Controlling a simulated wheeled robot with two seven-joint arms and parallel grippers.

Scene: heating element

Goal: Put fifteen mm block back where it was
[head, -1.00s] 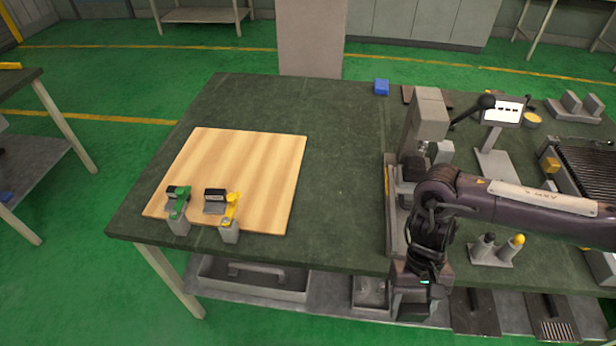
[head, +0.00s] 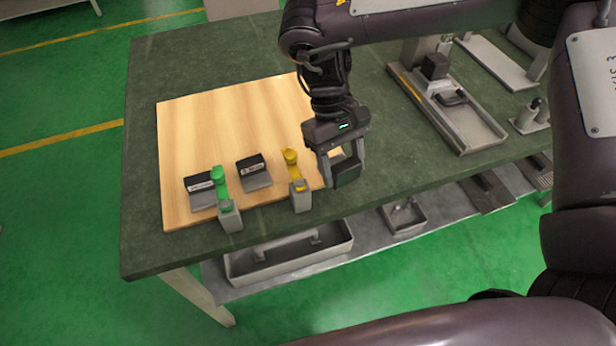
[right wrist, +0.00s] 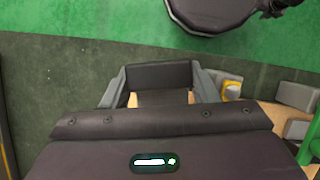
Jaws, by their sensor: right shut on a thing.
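My right gripper (head: 343,174) is over the right edge of the wooden board, near the table's front edge. It is shut on a dark block (head: 346,172), which I take to be the fifteen mm block. In the right wrist view the block (right wrist: 160,75) spans the space between the two fingers. I cannot tell whether its underside touches anything. The wooden board (head: 230,120) lies on the green table. To the left of the gripper stand a yellow-topped grey piece (head: 301,198) and a green-topped one (head: 230,215). My left gripper is not in view.
Two small grey stands with black labels, one left (head: 201,190) and one right (head: 254,173), sit on the board. A grey fixture (head: 455,110) stands on the table (head: 400,160) at the right. The board's far part is clear. A grey tray (head: 290,255) is on the shelf below.

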